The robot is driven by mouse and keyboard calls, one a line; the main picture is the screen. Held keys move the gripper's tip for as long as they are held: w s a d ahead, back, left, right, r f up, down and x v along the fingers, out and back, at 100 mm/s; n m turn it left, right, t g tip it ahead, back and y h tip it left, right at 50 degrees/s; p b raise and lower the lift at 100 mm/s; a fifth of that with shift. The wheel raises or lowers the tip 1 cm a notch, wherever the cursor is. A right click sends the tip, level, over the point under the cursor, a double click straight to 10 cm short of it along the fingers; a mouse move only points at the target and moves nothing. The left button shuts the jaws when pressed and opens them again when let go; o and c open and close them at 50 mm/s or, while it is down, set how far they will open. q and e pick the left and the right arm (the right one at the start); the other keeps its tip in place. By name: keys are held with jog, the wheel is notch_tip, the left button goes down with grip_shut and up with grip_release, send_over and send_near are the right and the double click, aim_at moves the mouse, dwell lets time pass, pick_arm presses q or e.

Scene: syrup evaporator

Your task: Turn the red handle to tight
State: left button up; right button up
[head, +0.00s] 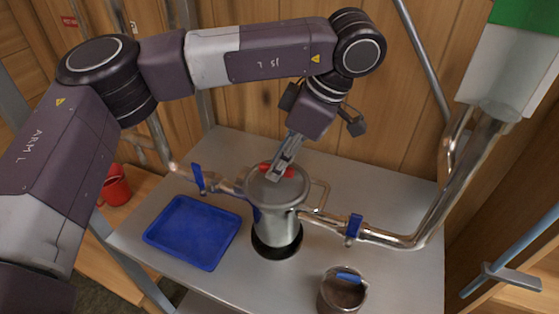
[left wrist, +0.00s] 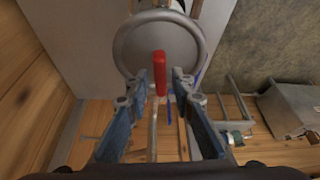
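The red handle (head: 268,169) sits on the round grey lid of the metal vessel (head: 277,220) on the steel table. In the left wrist view the red handle (left wrist: 159,74) stands over the round lid (left wrist: 126,50), its long side running up and down the picture. My left gripper (head: 279,167) is just above the lid, beside the handle in the head view. In the left wrist view my left gripper (left wrist: 161,80) is open, with one finger on each side of the handle and small gaps showing. My right gripper is not in view.
Pipes with blue valve levers (head: 354,227) leave the vessel on both sides. A blue tray (head: 194,232) lies left of it. A metal pot (head: 341,291) stands in front. A red mug (head: 115,187) is at the far left. The table's back right is clear.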

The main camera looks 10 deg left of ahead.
pick_arm(q)
jog(key=shift+o, duration=0.3)
jog(key=v, duration=1.2)
jog(key=shift+w, duration=0.1)
